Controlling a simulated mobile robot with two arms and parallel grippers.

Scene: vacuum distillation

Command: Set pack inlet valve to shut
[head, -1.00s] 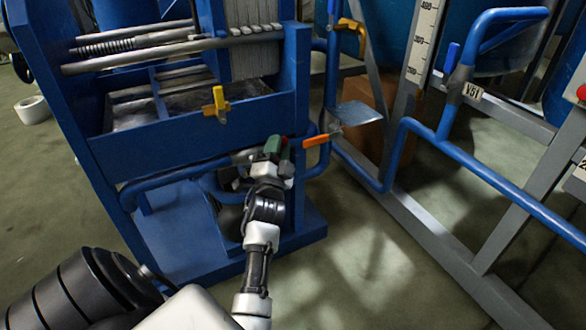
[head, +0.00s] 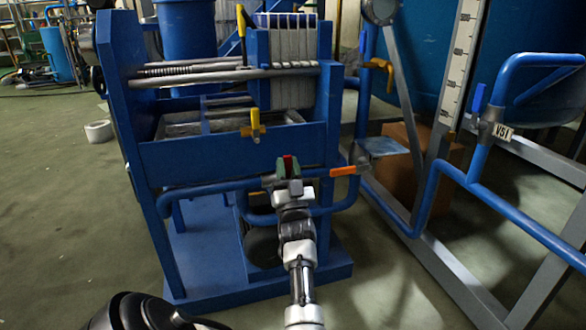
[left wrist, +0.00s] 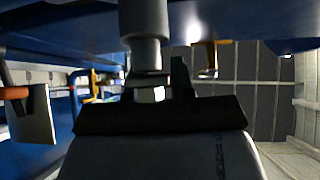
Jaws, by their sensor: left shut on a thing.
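My left gripper (head: 290,175) reaches up to the blue pipe (head: 210,193) below the plate-pack frame. Its green jaws close around a small red handle (head: 289,165) on that pipe, mostly hidden by the jaws. In the left wrist view a green jaw (left wrist: 181,77) stands beside a grey metal fitting (left wrist: 146,40); the handle is hidden there. I cannot read a label on this valve. An orange lever (head: 345,171) lies roughly level just right of the gripper. A yellow valve handle (head: 254,124) stands upright on the frame above. My right gripper is not in view.
The blue plate-pack frame (head: 232,152) stands close ahead. Open floor (head: 60,220) lies to the left.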

